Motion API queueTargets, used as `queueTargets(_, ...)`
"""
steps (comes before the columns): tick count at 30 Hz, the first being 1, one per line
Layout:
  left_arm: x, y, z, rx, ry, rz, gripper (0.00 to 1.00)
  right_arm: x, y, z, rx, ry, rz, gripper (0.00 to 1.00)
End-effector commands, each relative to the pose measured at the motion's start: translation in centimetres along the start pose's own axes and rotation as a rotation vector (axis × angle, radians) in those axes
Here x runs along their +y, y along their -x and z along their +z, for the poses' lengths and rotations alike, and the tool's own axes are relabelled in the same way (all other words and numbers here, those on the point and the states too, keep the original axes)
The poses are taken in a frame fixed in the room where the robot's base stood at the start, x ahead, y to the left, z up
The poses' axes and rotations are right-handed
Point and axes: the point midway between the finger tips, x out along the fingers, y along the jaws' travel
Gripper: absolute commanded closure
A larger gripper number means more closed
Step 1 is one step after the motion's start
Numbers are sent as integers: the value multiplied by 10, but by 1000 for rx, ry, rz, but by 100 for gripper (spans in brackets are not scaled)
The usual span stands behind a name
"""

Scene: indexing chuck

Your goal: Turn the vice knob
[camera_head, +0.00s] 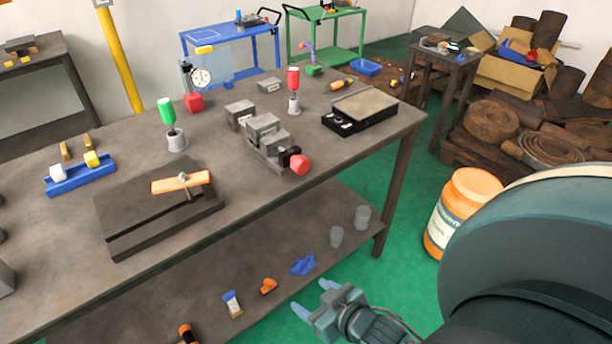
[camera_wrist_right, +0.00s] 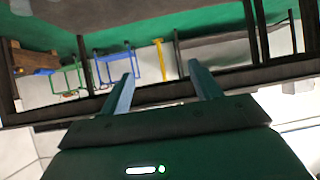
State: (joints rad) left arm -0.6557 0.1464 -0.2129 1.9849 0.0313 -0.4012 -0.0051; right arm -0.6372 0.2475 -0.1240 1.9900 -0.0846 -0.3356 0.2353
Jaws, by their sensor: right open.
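The vice (camera_head: 264,136) sits on the workbench in the head view, a grey metal body with jaws. Its red vice knob (camera_head: 299,165) sticks out at the end nearest the bench's front edge, on a black mount. My right gripper (camera_head: 314,298) is low in the head view, in front of the bench and apart from the knob. Its two pale blue fingers are spread with nothing between them. They also show spread and empty in the right wrist view (camera_wrist_right: 160,92). The vice does not show clearly in the wrist view. My left gripper is not in view.
A lower shelf (camera_head: 200,292) carries small parts. An orange tub (camera_head: 462,212) stands right of the bench.

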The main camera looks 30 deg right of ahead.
Motion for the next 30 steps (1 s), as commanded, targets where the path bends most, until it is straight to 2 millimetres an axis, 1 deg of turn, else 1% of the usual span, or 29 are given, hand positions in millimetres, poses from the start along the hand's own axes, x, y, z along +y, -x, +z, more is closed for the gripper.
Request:
queueTargets(1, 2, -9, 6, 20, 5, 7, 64, 22, -10, 0, 42, 1, 29, 37)
queueTargets(2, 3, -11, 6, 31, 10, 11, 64, 35, -12, -4, 69, -3, 44, 37)
queueTargets(3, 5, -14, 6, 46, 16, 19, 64, 51, -15, -11, 105, -9, 62, 37)
queueTargets(5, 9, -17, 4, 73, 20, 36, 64, 75, -18, -24, 168, -17, 84, 37)
queueTargets(6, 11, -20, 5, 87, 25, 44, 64, 90, -20, -34, 213, -23, 95, 37)
queueTargets(8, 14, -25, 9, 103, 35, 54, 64, 112, -21, -51, 286, -31, 102, 37)
queueTargets(9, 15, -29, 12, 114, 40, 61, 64, 125, -22, -64, 337, -35, 101, 37)
queueTargets(12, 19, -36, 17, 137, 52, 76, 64, 148, -18, -97, 450, -46, 77, 37)
queueTargets(15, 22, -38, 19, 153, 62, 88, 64, 159, -13, -124, 525, -54, 42, 37)
queueTargets(16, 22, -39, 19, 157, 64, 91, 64, 161, -11, -130, 540, -57, 33, 37)
queueTargets(18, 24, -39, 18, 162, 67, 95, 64, 163, -8, -140, 564, -60, 16, 37)
queueTargets(22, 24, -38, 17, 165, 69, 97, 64, 164, -8, -150, 579, -66, 4, 37)
queueTargets(26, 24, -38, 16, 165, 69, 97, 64, 165, -18, -157, 579, -68, 5, 37)
queueTargets(30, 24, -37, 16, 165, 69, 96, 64, 165, -36, -169, 579, -67, 6, 37)
